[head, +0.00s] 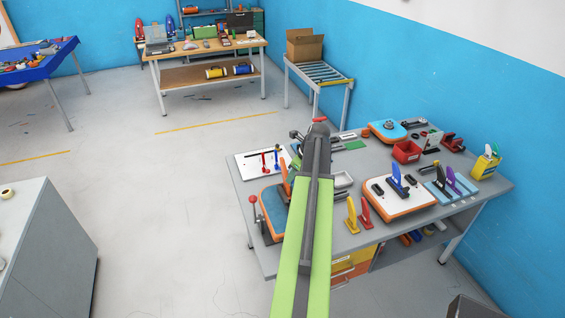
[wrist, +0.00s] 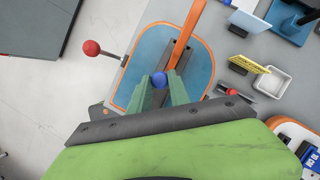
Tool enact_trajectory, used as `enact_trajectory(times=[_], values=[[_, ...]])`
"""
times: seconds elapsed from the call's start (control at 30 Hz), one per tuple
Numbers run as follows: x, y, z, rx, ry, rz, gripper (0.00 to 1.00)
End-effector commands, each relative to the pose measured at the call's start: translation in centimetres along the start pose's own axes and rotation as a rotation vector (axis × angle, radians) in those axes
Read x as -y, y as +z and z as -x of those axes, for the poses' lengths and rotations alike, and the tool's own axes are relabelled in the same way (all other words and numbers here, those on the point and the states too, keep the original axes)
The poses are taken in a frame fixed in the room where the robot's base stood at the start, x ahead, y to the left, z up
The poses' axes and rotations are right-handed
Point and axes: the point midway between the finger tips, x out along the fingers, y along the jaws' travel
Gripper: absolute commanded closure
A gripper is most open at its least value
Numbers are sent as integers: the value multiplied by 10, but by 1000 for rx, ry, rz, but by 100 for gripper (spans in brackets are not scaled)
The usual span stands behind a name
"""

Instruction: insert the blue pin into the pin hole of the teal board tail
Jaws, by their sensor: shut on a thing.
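The teal board tail (wrist: 137,73) has an orange rim and lies flat on the bench in the wrist view. An orange fin (wrist: 190,28) stands out of a dark strip along its middle. My gripper (wrist: 161,88) is above the tail, its two green fingers shut on the blue pin (wrist: 159,79). I cannot tell whether the pin touches the board. In the head view the teal tail (head: 269,212) shows left of my arm, which hides my gripper.
A red-knobbed lever (wrist: 92,48) stands at the tail's left. A white plate (head: 257,163) with red and blue upright parts lies behind it. A white board (head: 400,207), a red bin (head: 406,152) and yellow and red fins (head: 352,215) stand to the right.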

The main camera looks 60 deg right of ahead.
Motion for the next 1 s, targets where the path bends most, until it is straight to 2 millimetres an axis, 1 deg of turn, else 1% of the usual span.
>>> enact_trajectory(times=[0.37, 0.57, 0.9, 1.0], values=[[1, -2, 0, 0, -1, -3, 100], [1, -7, -13, 0, -1, -2, 100], [1, -22, -48, 0, -1, -2, 100], [1, -24, -53, 0, -1, -2, 100]])
